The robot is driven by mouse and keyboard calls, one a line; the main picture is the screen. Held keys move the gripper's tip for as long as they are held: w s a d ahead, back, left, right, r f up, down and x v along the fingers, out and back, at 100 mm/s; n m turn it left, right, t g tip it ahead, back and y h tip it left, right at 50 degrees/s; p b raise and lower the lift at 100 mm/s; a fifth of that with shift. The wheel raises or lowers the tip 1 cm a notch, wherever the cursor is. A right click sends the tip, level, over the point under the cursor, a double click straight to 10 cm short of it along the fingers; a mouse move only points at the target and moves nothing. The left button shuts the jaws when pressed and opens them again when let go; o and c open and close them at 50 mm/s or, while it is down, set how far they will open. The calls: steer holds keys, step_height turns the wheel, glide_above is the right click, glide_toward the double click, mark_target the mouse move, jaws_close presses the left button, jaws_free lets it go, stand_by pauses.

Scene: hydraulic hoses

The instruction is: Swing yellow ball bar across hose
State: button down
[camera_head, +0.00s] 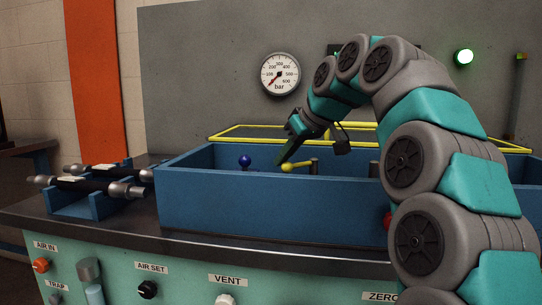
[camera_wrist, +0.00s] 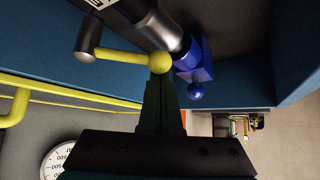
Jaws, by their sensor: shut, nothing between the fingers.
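The yellow ball bar shows in the head view (camera_head: 298,166) inside the blue trough, its ball at the left end and a grey post at the right. In the wrist view the yellow ball (camera_wrist: 150,60) is at the bar's right end, and the bar reaches left to the grey post (camera_wrist: 88,42). The hose's metal fitting (camera_wrist: 155,27) lies just beyond the bar. My gripper (camera_wrist: 161,76) is shut and empty, its fingertips right at the yellow ball; I cannot tell whether they touch. In the head view my gripper (camera_head: 284,160) points down into the trough.
A blue ball (camera_wrist: 196,91) on a blue clamp sits right of the yellow ball. The blue trough wall (camera_head: 260,207) stands in front, and a yellow frame (camera_head: 240,127) is behind. Two hoses (camera_head: 90,183) rest on a rack at left. A pressure gauge (camera_head: 280,74) hangs behind.

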mark_target(290, 166)
steer(key=shift+s+d+f, duration=0.1)
steer(key=shift+s+d, duration=0.3)
steer(key=shift+s, duration=0.05)
steer(key=shift+s+d+b, duration=0.35)
steer(key=shift+s+d, duration=0.5)
steer(key=shift+d, duration=0.05)
steer(key=shift+s+d, duration=0.3)
steer(key=shift+d, duration=0.4)
steer(key=shift+s+d, duration=0.3)
steer(key=shift+d, duration=0.45)
